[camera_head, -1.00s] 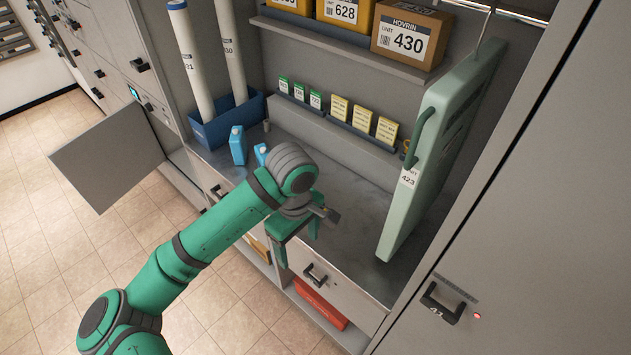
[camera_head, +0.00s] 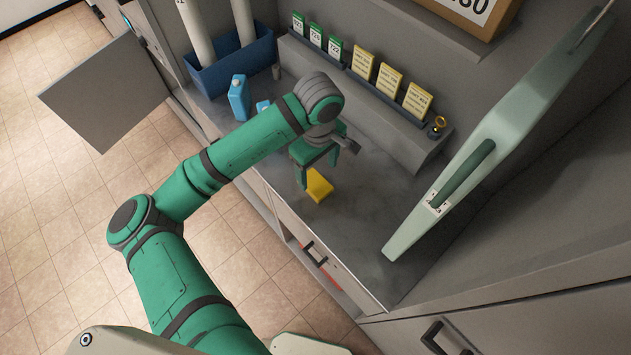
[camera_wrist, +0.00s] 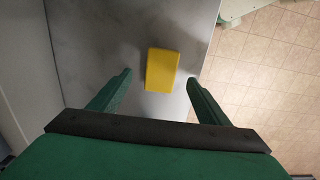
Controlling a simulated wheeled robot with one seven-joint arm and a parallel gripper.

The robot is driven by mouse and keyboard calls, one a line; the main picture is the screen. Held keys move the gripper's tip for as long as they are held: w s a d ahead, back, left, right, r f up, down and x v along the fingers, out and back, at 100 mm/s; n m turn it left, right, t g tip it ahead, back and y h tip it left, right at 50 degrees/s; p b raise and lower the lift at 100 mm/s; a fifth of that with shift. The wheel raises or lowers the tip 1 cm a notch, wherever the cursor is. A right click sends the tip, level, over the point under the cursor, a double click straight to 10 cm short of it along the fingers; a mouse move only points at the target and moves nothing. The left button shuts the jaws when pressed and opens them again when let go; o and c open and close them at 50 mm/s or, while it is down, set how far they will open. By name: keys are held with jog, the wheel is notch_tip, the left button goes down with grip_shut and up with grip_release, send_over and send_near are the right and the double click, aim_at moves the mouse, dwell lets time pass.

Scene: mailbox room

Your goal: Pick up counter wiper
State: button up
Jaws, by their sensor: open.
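The counter wiper appears to be the yellow block (camera_head: 319,186) lying on the grey counter (camera_head: 345,226) near its front edge. It also shows in the wrist view (camera_wrist: 162,70), flat on the counter, ahead of and between my two fingers. My gripper (camera_head: 305,172) is just above and beside it in the head view, pointing down. In the wrist view my gripper (camera_wrist: 155,88) is open, with a finger on each side and nothing between them touching the block. Part of the block is hidden behind my gripper in the head view.
Blue bottles (camera_head: 238,97) stand left of my arm, beside a blue bin (camera_head: 232,65) with white rolls. A ledge with yellow boxes (camera_head: 389,82) and green boxes (camera_head: 316,37) runs behind. A pale green panel (camera_head: 490,135) leans at right. The counter's right part is clear.

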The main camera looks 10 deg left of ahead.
aim_at(315, 183)
jog(key=shift+a+f, duration=0.2)
jog(key=shift+f, duration=1.35)
jog(key=shift+a+f, duration=0.15)
jog(key=shift+f, duration=1.35)
jog(key=c, duration=1.2)
jog(key=shift+c, duration=0.2)
jog(key=shift+r, duration=0.2)
